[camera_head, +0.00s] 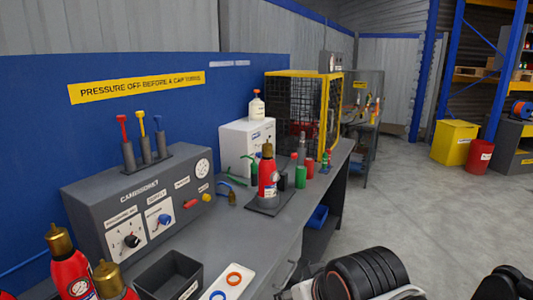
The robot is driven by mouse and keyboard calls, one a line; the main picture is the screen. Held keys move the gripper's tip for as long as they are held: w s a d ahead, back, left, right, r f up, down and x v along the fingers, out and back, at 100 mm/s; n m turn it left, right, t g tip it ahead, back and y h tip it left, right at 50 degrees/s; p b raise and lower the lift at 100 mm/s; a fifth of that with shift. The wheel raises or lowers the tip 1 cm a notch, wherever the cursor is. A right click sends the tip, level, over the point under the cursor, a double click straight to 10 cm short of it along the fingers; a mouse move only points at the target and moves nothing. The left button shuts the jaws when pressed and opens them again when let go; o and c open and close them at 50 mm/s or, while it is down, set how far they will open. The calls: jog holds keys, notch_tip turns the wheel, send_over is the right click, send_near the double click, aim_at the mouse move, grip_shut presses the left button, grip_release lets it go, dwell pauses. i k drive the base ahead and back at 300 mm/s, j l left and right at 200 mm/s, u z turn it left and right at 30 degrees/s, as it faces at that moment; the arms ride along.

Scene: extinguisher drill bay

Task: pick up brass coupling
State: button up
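A small brass piece (232,198), which looks like the brass coupling, stands on the grey bench just right of the grey control console (140,205). It is small in the picture and its details are hard to tell. A red extinguisher with a brass top (267,178) stands on a dark plate to its right. Parts of my own arm show at the bottom right, well away from the brass piece. My gripper's fingers do not show.
Two brass-topped red bottles (70,268) stand at the front left. A dark open bin (168,277) and a white tray with rings (228,283) are near the front edge. Red and green cylinders (301,177) stand farther back. The floor (420,215) at right is clear.

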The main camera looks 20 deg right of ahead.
aim_at(231, 195)
jog(key=i+l+u, duration=0.15)
jog(key=i+l, duration=0.2)
jog(key=i+l+u, duration=0.1)
jog(key=i+l, duration=0.25)
jog(key=i+l+u, duration=0.15)
jog(key=i+l, duration=0.15)
jog(key=l, duration=0.15)
jog(key=i+l+u, duration=0.15)
jog(key=i+l, duration=0.15)
jog(key=l, duration=0.15)
jog(key=i+l+u, duration=0.15)
jog(key=i+l, duration=0.15)
jog(key=l, duration=0.2)
